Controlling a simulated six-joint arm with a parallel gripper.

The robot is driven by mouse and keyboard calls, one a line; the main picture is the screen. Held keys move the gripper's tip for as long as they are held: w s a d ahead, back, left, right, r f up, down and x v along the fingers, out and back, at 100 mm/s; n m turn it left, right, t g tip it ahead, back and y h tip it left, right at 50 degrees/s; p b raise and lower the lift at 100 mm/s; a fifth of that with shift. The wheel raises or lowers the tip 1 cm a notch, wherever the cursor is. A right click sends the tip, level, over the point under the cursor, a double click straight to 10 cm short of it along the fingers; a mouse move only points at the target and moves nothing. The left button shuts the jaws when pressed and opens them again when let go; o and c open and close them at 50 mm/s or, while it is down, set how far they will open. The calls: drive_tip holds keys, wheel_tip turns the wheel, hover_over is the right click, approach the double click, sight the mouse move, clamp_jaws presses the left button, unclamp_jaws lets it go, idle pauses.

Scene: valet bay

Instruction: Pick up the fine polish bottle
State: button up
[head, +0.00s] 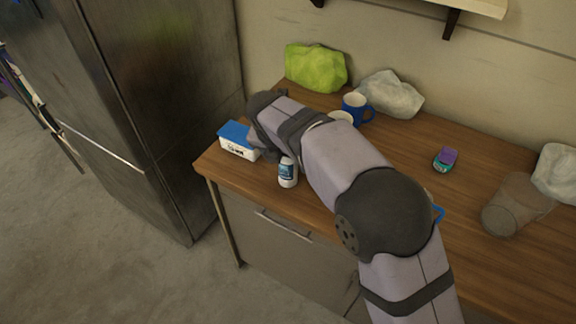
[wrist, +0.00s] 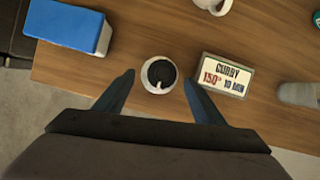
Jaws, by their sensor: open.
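A small white bottle with a blue label (head: 287,173) stands upright near the front edge of the wooden table in the head view; its print is too small to read. In the wrist view, a white round bottle with a dark cap (wrist: 147,78) shows from above, probably the same one. My gripper (wrist: 158,79) is open and empty, with one fingertip to each side of this bottle in the picture. The fingers do not visibly touch it, and the height between them is unclear. In the head view my arm hides the fingers.
A white box with a blue lid (head: 238,141) stands left of the bottle. Behind are a blue mug (head: 354,106), a green bag (head: 316,68) and a pale bag (head: 391,94).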

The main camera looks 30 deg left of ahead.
sight(288, 167)
drive_tip(key=shift+p+x, duration=1.05)
drive_tip(key=shift+x, duration=1.55)
drive_tip(key=shift+s+a, duration=0.1)
drive_tip(key=shift+s, duration=0.05)
drive_tip(key=shift+c, duration=0.3)
drive_tip(key=c, duration=1.3)
wheel_tip(288, 167, up, 10)
drive_tip(key=shift+b, duration=0.95)
